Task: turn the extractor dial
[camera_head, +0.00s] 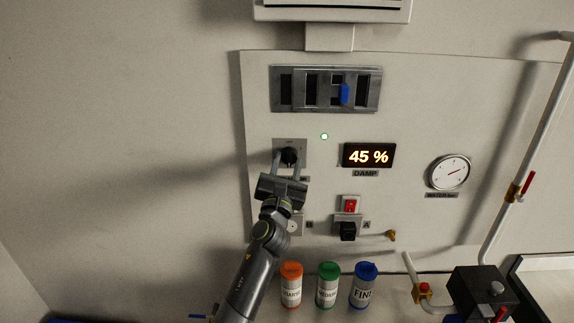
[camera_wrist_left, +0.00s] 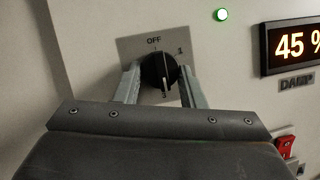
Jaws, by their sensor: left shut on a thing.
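The extractor dial (camera_head: 289,155) is a black knob on a grey plate on the wall panel. In the left wrist view the dial (camera_wrist_left: 158,72) has a pale pointer line aimed down toward the mark 3, with OFF at the top and 1 at the upper right. My left gripper (camera_head: 289,163) reaches up to it, and its two fingers (camera_wrist_left: 160,82) stand on either side of the knob, shut on it. The palm hides the lower part of the plate. My right gripper is not in view.
A green light (camera_head: 324,136) is lit beside the dial, and the damp display (camera_head: 368,156) reads 45 %. A red switch (camera_head: 351,205) and a black plug (camera_head: 347,231) sit lower right. Orange (camera_head: 291,285), green (camera_head: 328,285) and blue (camera_head: 364,285) canisters stand below.

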